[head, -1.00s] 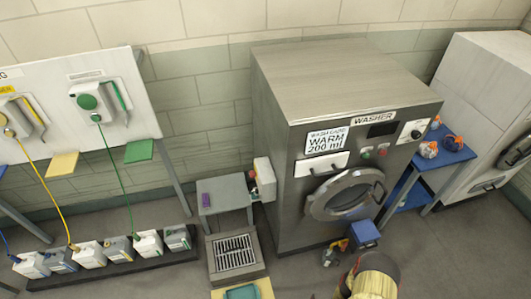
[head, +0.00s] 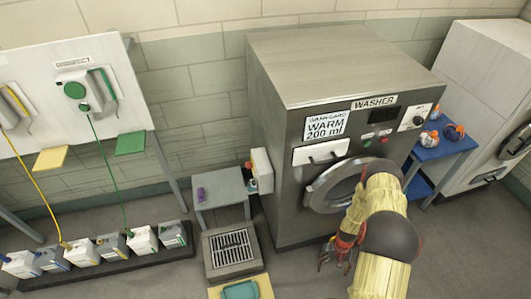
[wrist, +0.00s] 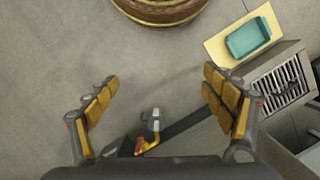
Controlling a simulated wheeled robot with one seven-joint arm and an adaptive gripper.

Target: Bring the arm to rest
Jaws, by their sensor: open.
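My gripper (head: 337,253) hangs low in front of the washer (head: 290,160), at the end of my yellow arm. The arm covers the lower right part of the round door (head: 325,190). In the wrist view my gripper (wrist: 160,82) has its two fingers wide apart, with bare grey floor between their tips. It holds nothing. A small grey, yellow and red thing shows low between the fingers in the wrist view; I cannot tell what it is.
A teal tray (head: 240,291) on a yellow mat and a floor grate (head: 232,247) lie left of my gripper. A grey side table (head: 222,187) bears a purple item (head: 201,194). A blue table (head: 450,150) stands right of the washer. Jugs (head: 143,240) line the left.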

